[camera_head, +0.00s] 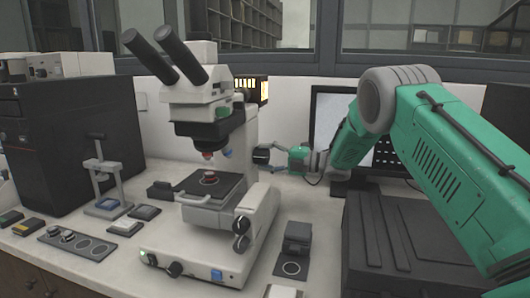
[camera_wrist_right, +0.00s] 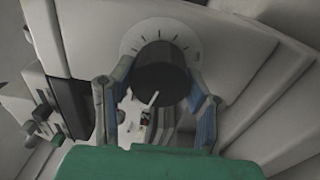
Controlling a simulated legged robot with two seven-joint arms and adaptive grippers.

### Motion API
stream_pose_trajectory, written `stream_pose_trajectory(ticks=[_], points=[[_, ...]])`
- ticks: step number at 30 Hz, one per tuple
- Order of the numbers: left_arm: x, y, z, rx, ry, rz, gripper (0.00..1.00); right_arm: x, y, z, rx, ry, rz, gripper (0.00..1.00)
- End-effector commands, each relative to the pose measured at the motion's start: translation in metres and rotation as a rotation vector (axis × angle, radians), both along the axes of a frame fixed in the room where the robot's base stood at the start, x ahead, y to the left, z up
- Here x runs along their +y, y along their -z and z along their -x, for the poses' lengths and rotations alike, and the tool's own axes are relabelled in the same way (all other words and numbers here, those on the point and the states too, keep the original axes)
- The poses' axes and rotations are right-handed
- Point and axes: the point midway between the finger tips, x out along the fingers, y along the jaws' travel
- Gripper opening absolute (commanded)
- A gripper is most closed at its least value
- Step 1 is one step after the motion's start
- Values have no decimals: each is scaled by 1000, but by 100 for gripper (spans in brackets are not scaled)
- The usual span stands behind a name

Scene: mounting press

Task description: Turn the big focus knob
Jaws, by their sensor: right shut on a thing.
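The white microscope (camera_head: 205,95) with black eyepieces stands on the bench. A big black round knob (camera_head: 261,156) sits on the right side of its upright. In the wrist view, the knob (camera_wrist_right: 162,78) has a pale dial with tick marks behind it. My right gripper (camera_head: 272,156) reaches it from the right. In the wrist view, the fingers of the gripper (camera_wrist_right: 160,88) are on either side of the knob, shut on it. Two more dark knobs (camera_head: 241,226) sit lower on the microscope's right side. My left gripper is not in view.
A monitor (camera_head: 330,110) stands behind my right arm. A dark case (camera_head: 400,245) fills the right front, and a small dark block (camera_head: 297,237) stands right of the microscope base. A black tower (camera_head: 70,145) and a small stand (camera_head: 103,175) are at left.

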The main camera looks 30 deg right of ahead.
Motion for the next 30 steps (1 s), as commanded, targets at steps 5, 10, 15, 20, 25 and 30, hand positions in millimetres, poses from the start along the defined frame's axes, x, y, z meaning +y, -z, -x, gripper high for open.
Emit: stream_pose_trajectory(ticks=[5, 10, 15, 20, 25, 30], points=[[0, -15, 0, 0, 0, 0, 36, -1, 1, 0, 118, 3, -126, 14], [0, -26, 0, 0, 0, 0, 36, 0, 1, 0, 222, 3, -249, 14], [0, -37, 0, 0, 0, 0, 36, 0, 1, 0, 327, 4, -372, 14], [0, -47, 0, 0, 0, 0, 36, 0, 1, 1, 426, 5, -488, 14], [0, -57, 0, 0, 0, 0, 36, -1, 1, 1, 532, 5, -611, 14], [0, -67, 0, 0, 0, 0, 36, 0, 1, 1, 636, 6, -733, 14]])
